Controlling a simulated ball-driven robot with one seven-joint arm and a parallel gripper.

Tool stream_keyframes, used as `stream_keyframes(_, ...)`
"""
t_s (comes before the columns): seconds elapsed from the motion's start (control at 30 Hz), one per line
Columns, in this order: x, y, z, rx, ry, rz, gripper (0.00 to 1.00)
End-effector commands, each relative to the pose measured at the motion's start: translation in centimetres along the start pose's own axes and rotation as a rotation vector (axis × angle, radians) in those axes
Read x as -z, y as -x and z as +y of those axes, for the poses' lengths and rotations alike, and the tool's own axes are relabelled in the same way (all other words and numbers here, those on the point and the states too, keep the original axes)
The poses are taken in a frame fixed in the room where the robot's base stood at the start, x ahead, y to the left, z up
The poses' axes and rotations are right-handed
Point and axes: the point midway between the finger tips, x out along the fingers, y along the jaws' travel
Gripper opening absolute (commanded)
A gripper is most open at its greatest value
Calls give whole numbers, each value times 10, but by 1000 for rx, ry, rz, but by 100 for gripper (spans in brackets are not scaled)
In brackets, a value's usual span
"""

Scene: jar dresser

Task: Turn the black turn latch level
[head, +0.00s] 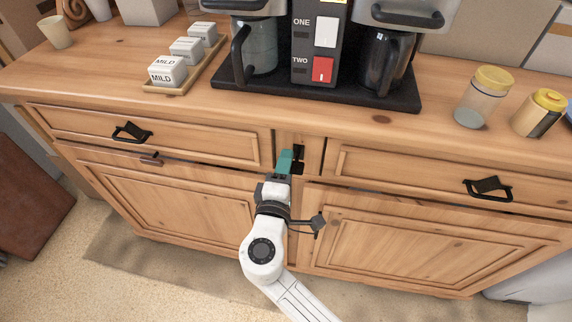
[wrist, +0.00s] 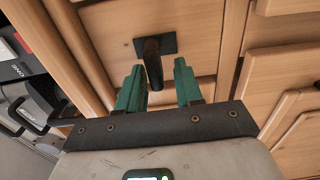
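The black turn latch (head: 299,153) is on the narrow wooden panel between the two drawers of the dresser, partly hidden in the head view behind my gripper (head: 286,158). In the wrist view the black turn latch (wrist: 153,62) stands out from a dark square plate (wrist: 170,45). My gripper (wrist: 160,68) has two green fingers, apart, one on each side of the latch's end. I see gaps beside the latch, so the fingers do not look closed on it. Its exact turn angle is hard to tell.
Drawers with black handles lie left (head: 132,132) and right (head: 488,189). A coffee machine (head: 318,50) stands on the dresser top above. A tray of white blocks (head: 168,72) is at left, and yellow-lidded jars (head: 484,97) are at right.

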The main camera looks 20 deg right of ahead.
Motion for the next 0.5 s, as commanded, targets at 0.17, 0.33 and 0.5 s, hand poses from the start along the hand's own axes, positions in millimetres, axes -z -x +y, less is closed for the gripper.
stream_keyframes(0.17,-1,0,1,-1,-1,-2,38)
stream_keyframes(0.33,0,4,0,-1,-1,-1,38)
stream_keyframes(0.5,0,28,-1,0,0,2,38)
